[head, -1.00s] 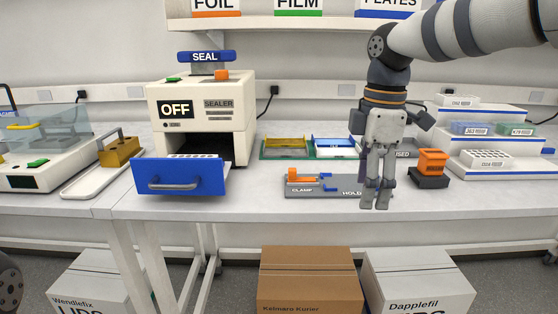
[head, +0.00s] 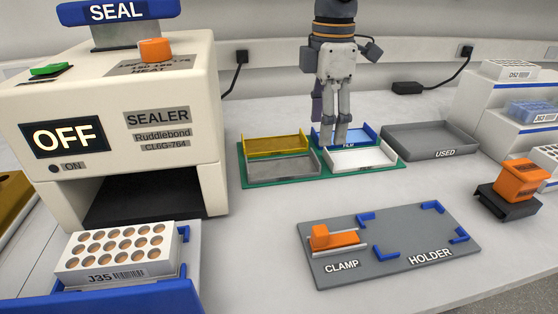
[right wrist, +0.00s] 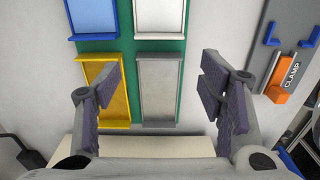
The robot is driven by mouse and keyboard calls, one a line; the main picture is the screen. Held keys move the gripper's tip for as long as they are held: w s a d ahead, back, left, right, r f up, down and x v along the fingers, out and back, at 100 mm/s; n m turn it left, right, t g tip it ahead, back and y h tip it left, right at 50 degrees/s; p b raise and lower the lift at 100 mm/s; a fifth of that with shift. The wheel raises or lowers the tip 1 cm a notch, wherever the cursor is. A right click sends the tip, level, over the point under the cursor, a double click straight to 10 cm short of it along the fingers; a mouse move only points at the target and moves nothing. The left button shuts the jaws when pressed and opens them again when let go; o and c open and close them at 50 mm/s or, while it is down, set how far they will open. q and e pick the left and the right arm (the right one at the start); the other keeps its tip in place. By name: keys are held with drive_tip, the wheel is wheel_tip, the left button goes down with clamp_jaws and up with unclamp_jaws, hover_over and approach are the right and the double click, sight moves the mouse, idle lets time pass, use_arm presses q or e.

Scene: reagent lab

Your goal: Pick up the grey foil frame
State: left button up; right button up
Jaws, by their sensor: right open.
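The grey foil frame (head: 282,167) is a flat, shallow grey tray lying at the front left of a green board (head: 250,184). It also shows in the right wrist view (right wrist: 157,85), right of the yellow frame (right wrist: 103,88). My right gripper (head: 335,138) points down in the head view, its fingertips in front of the blue frame (head: 360,133). In the right wrist view my right gripper (right wrist: 160,92) is open and empty, its fingers spread either side of the grey and yellow frames. I cannot tell its height above them. My left gripper is out of view.
A white frame (head: 358,159) lies right of the grey one. A grey USED tray (head: 432,140) stands to the right. The clamp and holder plate (head: 400,262) lies in front. The sealer (head: 150,110), reading OFF, stands left with its blue drawer open, holding a rack (head: 115,253).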

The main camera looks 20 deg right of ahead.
sight(316, 156)
drive_tip(key=f, duration=0.4)
drive_tip(key=a+f, duration=0.1)
drive_tip(key=f, duration=0.2)
drive_tip(key=shift+w, duration=0.15)
drive_tip(key=c, duration=0.5)
